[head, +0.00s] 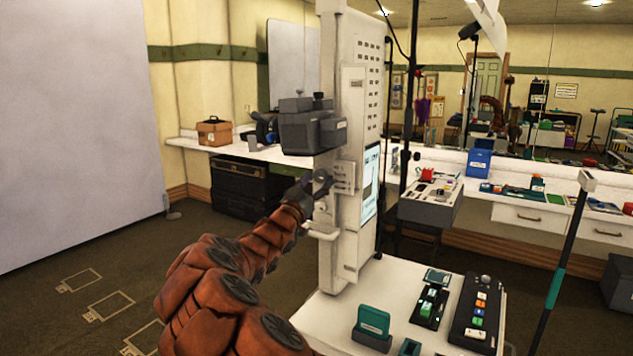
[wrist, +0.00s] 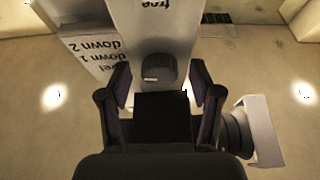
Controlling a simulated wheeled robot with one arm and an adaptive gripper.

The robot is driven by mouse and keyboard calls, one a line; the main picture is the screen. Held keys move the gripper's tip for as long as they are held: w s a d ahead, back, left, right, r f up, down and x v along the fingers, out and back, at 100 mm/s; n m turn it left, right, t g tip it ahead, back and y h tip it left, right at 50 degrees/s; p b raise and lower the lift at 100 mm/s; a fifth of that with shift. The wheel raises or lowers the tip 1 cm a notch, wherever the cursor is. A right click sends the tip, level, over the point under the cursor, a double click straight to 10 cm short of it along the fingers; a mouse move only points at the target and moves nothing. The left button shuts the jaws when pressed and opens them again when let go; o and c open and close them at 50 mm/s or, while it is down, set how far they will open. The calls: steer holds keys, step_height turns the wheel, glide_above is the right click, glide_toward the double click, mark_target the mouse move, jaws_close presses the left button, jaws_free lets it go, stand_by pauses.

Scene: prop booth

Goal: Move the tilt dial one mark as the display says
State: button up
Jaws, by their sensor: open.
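My gripper (head: 306,190) reaches the side of a white upright column (head: 335,222) below a dark camera unit (head: 308,128). In the wrist view my gripper (wrist: 158,82) is open, its fingers on either side of a dark round knob (wrist: 153,70) with a pale mark. I cannot tell whether they touch it. The plate behind it reads "free", upside down. A label plate (wrist: 88,50) beside it reads "down 1" and "down 2", with a partly cut word ending in "vel". The display (head: 369,186) is on the column's right face, too oblique to read.
A second dark round part (wrist: 236,133) on a pale block is close to the right finger. A pale handle (head: 322,233) juts out below my gripper. A white table (head: 395,282) with button panels stands at the column's foot. Open floor lies to the left.

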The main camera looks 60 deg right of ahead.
steer(key=c, duration=1.1)
steer(key=shift+r, duration=0.1)
steer(key=shift+c, duration=0.2)
steer(key=shift+r, duration=0.1)
steer(key=shift+s+r+n, duration=0.2)
steer(key=shift+r+n, duration=0.1)
steer(key=shift+n, duration=0.1)
steer(key=shift+d, duration=0.1)
steer(key=shift+s+d+f, duration=0.1)
steer(key=shift+s+f, duration=0.05)
steer(key=shift+s, duration=0.1)
stand_by(0.5)
steer(key=o, duration=1.1)
steer(key=shift+s, duration=0.1)
steer(key=shift+o, duration=0.2)
steer(key=shift+n, duration=0.3)
